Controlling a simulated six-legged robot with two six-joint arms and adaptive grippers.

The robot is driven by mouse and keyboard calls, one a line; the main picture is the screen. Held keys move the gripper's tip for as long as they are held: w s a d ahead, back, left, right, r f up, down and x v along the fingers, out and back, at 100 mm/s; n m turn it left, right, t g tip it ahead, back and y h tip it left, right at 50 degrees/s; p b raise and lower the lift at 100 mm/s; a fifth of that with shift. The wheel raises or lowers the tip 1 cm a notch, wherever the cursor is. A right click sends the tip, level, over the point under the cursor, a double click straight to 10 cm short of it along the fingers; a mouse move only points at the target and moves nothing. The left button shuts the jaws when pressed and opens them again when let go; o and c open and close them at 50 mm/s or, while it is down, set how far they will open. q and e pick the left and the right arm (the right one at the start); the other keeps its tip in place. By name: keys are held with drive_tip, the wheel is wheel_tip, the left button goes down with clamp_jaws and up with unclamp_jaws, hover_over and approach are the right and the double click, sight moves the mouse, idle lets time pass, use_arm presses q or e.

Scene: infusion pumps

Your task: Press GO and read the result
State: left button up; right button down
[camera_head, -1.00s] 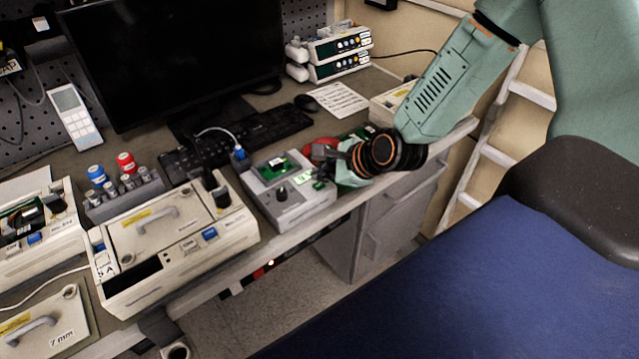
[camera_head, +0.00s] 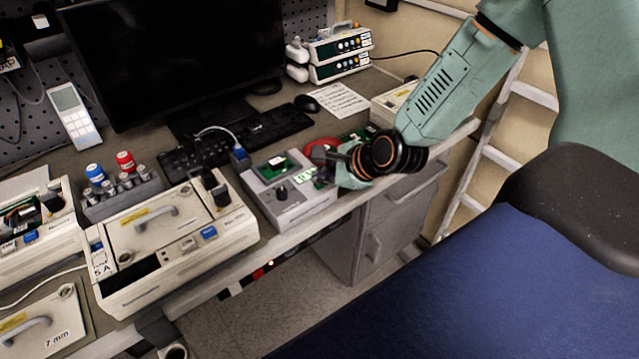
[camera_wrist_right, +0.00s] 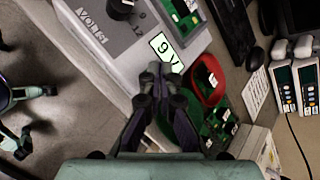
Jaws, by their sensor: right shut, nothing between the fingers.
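The grey tester box (camera_head: 289,210) stands on the bench with a green circuit board (camera_head: 273,167) and a black knob (camera_head: 281,193) on top. Its small lit display (camera_head: 305,174) faces up near the right side. In the right wrist view the display (camera_wrist_right: 164,46) shows large dark characters, seemingly a 9 and part of another, partly cut off by the fingertips. My right gripper (camera_head: 325,156) is shut and empty at the right end of the box; its fingertips (camera_wrist_right: 160,72) are just beside the display. A GO button is not distinguishable. My left gripper is not in view.
A cream pump (camera_head: 170,240) stands left of the tester. A keyboard (camera_head: 270,128), monitor (camera_head: 180,60) and stacked pumps (camera_head: 340,52) are behind. The blue seat (camera_head: 480,290) is in front.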

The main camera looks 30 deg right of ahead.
sight(323, 186)
drive_tip(key=shift+f, duration=0.2)
drive_tip(key=shift+f+b, duration=0.15)
drive_tip(key=shift+b, duration=0.2)
idle(0.5)
drive_tip(key=shift+r+p, duration=0.6)
drive_tip(key=shift+r, duration=0.25)
drive_tip(key=shift+r+p, duration=2.1)
drive_tip(key=shift+r, duration=0.45)
drive_tip(key=shift+d+f, duration=0.1)
